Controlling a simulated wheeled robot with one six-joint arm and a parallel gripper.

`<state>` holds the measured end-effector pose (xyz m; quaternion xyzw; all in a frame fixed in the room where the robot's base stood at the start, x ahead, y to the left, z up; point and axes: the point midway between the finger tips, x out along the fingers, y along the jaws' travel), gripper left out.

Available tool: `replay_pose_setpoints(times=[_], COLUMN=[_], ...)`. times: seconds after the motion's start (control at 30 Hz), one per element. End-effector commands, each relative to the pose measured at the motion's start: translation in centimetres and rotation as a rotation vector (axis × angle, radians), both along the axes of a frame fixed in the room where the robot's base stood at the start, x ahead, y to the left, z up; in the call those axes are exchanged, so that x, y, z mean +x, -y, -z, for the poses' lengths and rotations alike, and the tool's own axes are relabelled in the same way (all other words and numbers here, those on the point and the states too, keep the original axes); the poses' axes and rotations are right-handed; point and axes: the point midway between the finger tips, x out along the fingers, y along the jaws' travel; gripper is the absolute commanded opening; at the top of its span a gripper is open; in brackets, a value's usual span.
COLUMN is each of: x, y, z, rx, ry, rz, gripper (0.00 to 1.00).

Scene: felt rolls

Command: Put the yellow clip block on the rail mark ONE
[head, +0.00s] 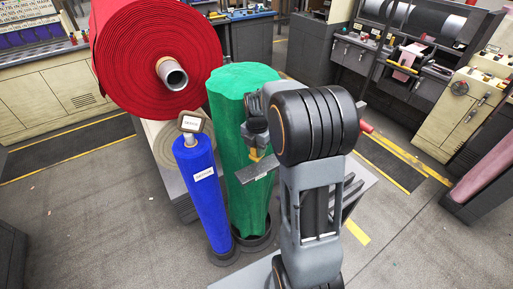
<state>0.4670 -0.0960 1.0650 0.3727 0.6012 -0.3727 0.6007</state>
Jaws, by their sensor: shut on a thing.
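The yellow clip block (254,156) is small and mostly hidden by my gripper. My gripper (256,147) points down and is shut on the block, in front of the green roll. Right below is a flat grey bar (257,170), which looks like the rail, with a small pale label on its front edge. The block is at or just above the bar; I cannot tell whether they touch. The mark ONE cannot be read at this size.
A green felt roll (243,95) stands upright behind the bar. A blue roll (201,190) with a white label stands to its left. A large red roll (135,50) lies behind.

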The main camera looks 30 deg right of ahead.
Motion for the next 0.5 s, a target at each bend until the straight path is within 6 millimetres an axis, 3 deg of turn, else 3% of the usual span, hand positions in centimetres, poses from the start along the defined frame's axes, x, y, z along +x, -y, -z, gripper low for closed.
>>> replay_pose_setpoints(times=[0.5], x=[0.0], y=[-0.2], z=[3.7], rx=[0.000], ry=[-0.001], rz=[-0.003], gripper=[0.00])
